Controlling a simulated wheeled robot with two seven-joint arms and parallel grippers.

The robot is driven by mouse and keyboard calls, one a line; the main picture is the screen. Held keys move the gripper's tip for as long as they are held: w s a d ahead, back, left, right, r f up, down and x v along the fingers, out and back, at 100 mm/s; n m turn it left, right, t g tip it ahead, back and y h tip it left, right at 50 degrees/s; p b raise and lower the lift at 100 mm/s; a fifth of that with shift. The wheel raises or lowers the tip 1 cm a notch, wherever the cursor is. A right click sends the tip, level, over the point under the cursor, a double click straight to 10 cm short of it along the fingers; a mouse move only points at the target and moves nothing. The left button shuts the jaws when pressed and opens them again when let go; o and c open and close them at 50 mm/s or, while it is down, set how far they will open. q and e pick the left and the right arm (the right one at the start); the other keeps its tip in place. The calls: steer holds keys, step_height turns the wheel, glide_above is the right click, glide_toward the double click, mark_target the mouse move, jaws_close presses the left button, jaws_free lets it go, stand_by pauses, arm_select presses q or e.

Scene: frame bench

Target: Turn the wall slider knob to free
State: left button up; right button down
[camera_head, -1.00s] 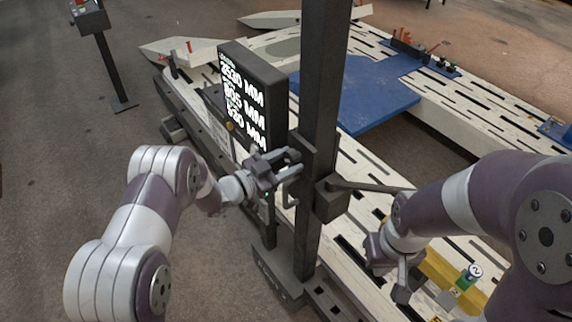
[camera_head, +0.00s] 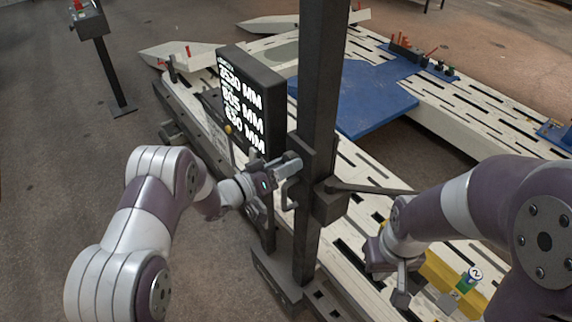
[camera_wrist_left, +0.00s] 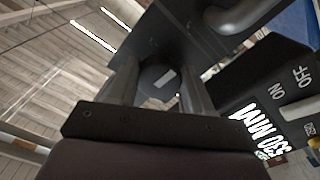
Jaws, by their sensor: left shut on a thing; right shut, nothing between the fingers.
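The wall slider is a dark block (camera_head: 329,203) on a tall dark post (camera_head: 322,90) in the middle of the head view, with a thin arm reaching right. Its knob (camera_wrist_left: 157,78) is dark and round with a pale mark, seen between the fingers in the left wrist view. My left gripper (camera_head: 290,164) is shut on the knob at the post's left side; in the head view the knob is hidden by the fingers. I cannot read any lock or free label. My right gripper (camera_head: 401,294) is shut and empty, pointing down at the lower right.
A display box (camera_head: 268,72) with millimetre figures stands just left of the post; an ON/OFF switch (camera_wrist_left: 298,108) shows on it in the left wrist view. A slotted white bench (camera_head: 480,95) with a blue plate (camera_head: 355,105) lies behind. Free floor is at left.

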arm_select(q)
steer(key=shift+n, duration=0.5)
steer(key=o, duration=1)
steer(key=shift+a, duration=0.1)
steer(key=shift+o, duration=0.2)
steer(key=shift+w+a, duration=0.1)
steer(key=shift+s+a+f, duration=0.1)
steer(key=shift+s+a, duration=0.1)
steer(key=b+v, duration=0.4)
steer(key=v, duration=0.8)
